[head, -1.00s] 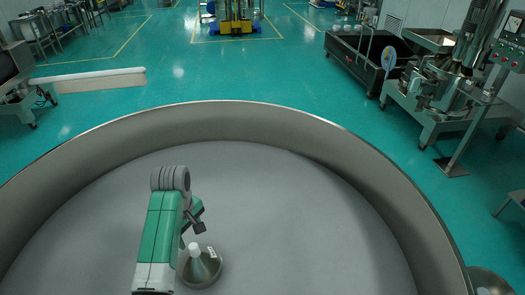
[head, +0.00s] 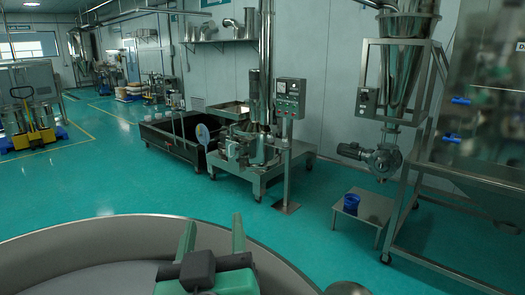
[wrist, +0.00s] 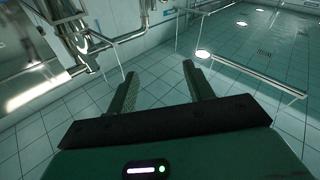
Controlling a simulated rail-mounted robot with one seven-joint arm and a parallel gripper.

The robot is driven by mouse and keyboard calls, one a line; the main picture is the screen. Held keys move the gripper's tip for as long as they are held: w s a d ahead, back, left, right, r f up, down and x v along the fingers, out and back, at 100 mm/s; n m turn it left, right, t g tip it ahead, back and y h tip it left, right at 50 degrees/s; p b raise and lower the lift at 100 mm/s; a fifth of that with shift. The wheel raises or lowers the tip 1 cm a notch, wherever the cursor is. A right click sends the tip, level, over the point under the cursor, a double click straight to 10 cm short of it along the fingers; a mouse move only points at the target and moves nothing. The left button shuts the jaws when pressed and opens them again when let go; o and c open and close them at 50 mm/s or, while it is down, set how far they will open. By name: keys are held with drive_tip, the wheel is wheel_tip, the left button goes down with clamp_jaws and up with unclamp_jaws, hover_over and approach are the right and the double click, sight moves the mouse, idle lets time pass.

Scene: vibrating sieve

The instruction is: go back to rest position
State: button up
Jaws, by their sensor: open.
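My gripper (head: 213,226) shows at the bottom of the head view, over the near part of the big round metal rim. Its two green fingers point upward and stand wide apart, with nothing between them. In the wrist view my gripper (wrist: 159,74) is also open and empty, with tiled floor and wall beyond the fingers. Nothing touches the fingers in either view.
The round metal rim (head: 290,270) curves across the bottom. A wheeled machine (head: 255,150) with a control box stands beyond it, beside a dark trough (head: 170,137). A blue cup (head: 351,201) sits on a small steel stand (head: 365,208) at right. Green floor between is clear.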

drive_tip(key=s+d+r+m+t+h, duration=0.25)
drive_tip(key=s+d+r+t, duration=0.25)
drive_tip(key=s+d+r, duration=0.5)
drive_tip(key=s+r+p, duration=0.1)
drive_tip(key=r+p, duration=1)
drive_tip(key=s+a+r+m+p, duration=0.1)
drive_tip(key=s+r+p, duration=0.1)
drive_tip(key=r+p, duration=0.9)
drive_tip(key=shift+a+r, duration=0.3)
drive_tip(key=shift+r, duration=0.1)
